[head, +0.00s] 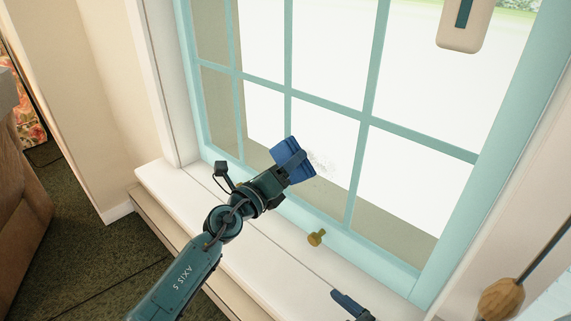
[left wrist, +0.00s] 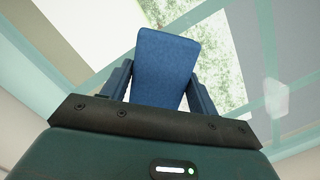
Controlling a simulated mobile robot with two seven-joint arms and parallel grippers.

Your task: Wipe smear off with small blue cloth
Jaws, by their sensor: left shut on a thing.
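My left gripper (head: 290,175) is shut on the small blue cloth (head: 287,153), up at the lower part of the window. The cloth also fills the middle of the left wrist view (left wrist: 165,68), between the two fingers. A faint grey speckled smear (head: 321,165) shows on the glass just right of the cloth. A pale patch on the pane in the left wrist view (left wrist: 275,97) may be the same smear. I cannot tell whether the cloth touches the glass. A dark tip at the bottom edge looks like my right gripper (head: 349,304); its jaws cannot be made out.
The window has pale teal bars (head: 362,150) and a brass knob (head: 316,238) on its lower frame. The white sill (head: 290,245) below is mostly clear. A cord with a wooden bead (head: 501,299) hangs at right. A beige panel (head: 462,25) is at top right.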

